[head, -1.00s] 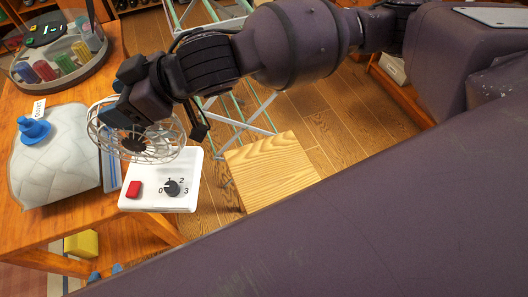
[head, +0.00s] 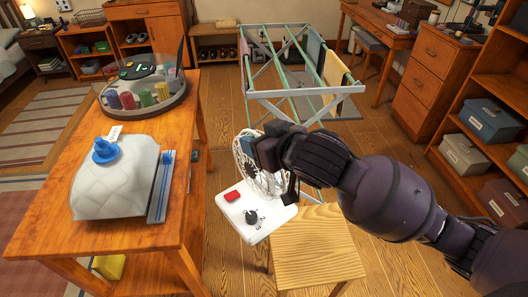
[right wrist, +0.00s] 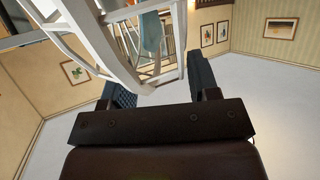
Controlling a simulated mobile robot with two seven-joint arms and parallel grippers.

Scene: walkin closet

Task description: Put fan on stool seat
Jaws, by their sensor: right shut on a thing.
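The fan has a white base (head: 254,214) with a red button and a dark dial, and a round wire cage (head: 258,170). My right gripper (head: 262,150) is shut on the fan at its cage. The fan is off the table, in the air between the table and the stool. The stool's square wooden seat (head: 317,252) is bare where it shows, just right of and below the fan base. In the right wrist view the white cage bars (right wrist: 98,40) pass between my two fingers (right wrist: 160,95). My left gripper is out of view.
The wooden table (head: 150,228) at left holds a quilted cover (head: 115,185) with a blue knob and a round clear-lidded tray (head: 145,90). A drying rack (head: 300,85) stands behind the fan. Shelves with boxes (head: 490,120) line the right.

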